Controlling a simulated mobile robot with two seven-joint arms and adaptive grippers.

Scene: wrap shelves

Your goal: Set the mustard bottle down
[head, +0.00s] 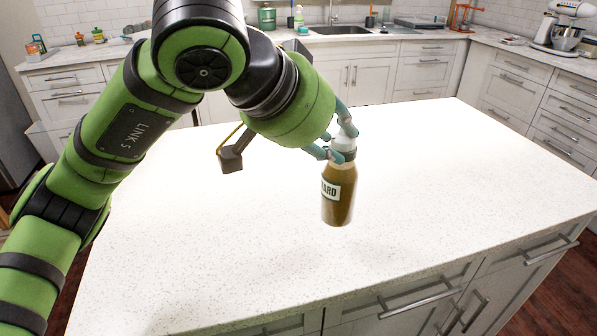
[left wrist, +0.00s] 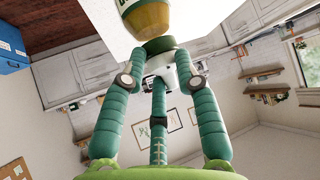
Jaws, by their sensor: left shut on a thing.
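My left gripper (head: 343,146) reaches in from above and is shut around the bottle's top. I cannot tell whether the bottle's base touches the counter or hangs just above it. In the left wrist view the bottle (left wrist: 150,20) shows at the top edge, cut off, with the teal fingers (left wrist: 158,60) around its cap end. My right gripper is in neither view.
The island counter is bare around the bottle, with free room on all sides. Its front edge, with drawer handles (head: 420,299) below, is nearest me. Behind stand a back counter with a sink (head: 340,30) and a stand mixer (head: 566,25) at the right.

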